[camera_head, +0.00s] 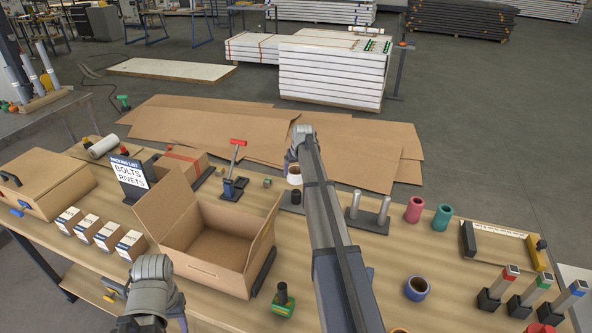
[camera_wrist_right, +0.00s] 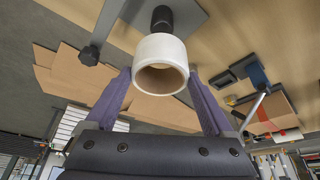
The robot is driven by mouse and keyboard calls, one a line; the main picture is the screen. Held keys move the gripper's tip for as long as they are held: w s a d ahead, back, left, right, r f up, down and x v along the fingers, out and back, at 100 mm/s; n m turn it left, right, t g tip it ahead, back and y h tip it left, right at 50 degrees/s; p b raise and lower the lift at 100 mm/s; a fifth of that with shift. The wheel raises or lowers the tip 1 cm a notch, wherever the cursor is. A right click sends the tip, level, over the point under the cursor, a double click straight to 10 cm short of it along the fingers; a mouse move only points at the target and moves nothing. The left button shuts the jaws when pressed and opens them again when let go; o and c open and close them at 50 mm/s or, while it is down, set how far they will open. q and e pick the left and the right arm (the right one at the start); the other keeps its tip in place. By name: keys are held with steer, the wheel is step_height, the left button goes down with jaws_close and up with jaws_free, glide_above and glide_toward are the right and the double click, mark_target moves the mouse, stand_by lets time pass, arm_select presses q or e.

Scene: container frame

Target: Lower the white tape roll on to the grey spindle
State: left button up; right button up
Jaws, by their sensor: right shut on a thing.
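The white tape roll (camera_wrist_right: 160,50) is between the two purple fingers of my right gripper (camera_wrist_right: 159,74) in the right wrist view, gripped by its sides. In the head view the roll (camera_head: 294,174) shows beside my right wrist, which hides most of the gripper. The dark grey spindle (camera_head: 296,197) stands on a dark base just in front of the roll in the head view. In the wrist view the spindle (camera_wrist_right: 162,18) shows just past the roll's rim, and the roll appears apart from it. My left gripper (camera_head: 118,288) is low at the left, its jaws unclear.
A stand with two grey posts (camera_head: 369,212) is close to the right. Pink (camera_head: 414,210) and green (camera_head: 441,218) rolls stand farther right, and a blue roll (camera_head: 416,288) nearer. An open carton (camera_head: 206,235) is to the left. A red-handled tool (camera_head: 235,172) stands behind it.

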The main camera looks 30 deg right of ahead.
mark_target(298, 181)
steer(key=shift+f, duration=0.15)
steer(key=shift+f+b, duration=5.25)
steer(key=shift+b, duration=0.15)
steer(key=o, duration=1.1)
steer(key=shift+r, duration=0.1)
steer(key=p+v, duration=0.7)
steer(key=shift+s+r, duration=0.2)
steer(key=shift+r, duration=0.1)
